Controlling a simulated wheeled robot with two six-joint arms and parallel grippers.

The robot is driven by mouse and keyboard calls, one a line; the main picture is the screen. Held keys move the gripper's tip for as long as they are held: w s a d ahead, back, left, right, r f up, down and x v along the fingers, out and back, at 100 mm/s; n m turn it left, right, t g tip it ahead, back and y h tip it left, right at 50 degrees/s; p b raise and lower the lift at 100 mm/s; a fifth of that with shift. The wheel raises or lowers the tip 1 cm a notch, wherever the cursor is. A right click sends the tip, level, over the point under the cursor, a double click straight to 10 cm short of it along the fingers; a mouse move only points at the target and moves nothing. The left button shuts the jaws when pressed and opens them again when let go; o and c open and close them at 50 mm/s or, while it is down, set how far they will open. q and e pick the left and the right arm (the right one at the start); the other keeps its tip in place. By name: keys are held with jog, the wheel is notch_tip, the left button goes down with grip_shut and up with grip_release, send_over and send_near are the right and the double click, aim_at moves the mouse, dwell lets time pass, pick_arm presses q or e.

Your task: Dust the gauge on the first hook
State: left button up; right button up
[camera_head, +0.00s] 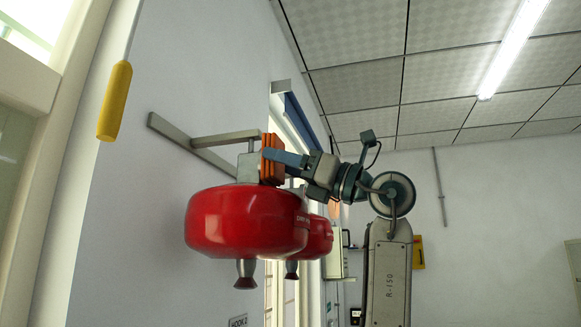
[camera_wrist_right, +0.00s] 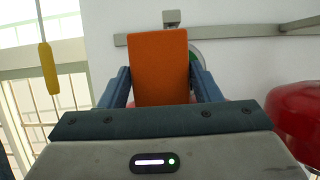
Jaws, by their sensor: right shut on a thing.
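My right gripper (camera_head: 274,158) is shut on an orange block (camera_head: 266,150), which looks like a duster pad. In the right wrist view the block (camera_wrist_right: 158,68) stands upright between the two blue fingers. In the head view it is at the neck of the nearer red hanging vessel (camera_head: 245,222); I cannot tell whether it touches. A round rim (camera_wrist_right: 196,58), perhaps a gauge, shows partly behind the block in the wrist view; its face is mostly hidden. A second red vessel (camera_head: 320,238) hangs behind the nearer one. My left gripper is not in view.
Grey wall brackets (camera_head: 195,150) carry the vessels. A yellow handle (camera_head: 115,102) hangs at the left. A label reading HOOK 2 (camera_head: 238,322) is on the wall below. Another red vessel (camera_wrist_right: 297,118) is close at the right in the wrist view.

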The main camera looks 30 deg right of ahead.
jog(key=shift+s+d+b, duration=0.25)
jog(key=shift+s+d, duration=0.65)
jog(key=shift+s, duration=0.2)
jog(key=shift+s+d+b, duration=0.2)
jog(key=shift+s+d, duration=0.7)
jog(key=shift+s, duration=0.2)
jog(key=shift+s+d, duration=1.05)
jog(key=shift+s, duration=0.15)
jog(key=shift+w+a, duration=0.25)
jog(key=shift+w+a+p, duration=0.25)
jog(key=shift+w+a, duration=0.7)
jog(key=shift+w, duration=0.2)
jog(key=shift+w+a+p, duration=0.2)
jog(key=shift+w+a, duration=0.75)
jog(key=shift+w, duration=0.15)
jog(key=shift+w+a, duration=0.75)
jog(key=shift+w, duration=0.1)
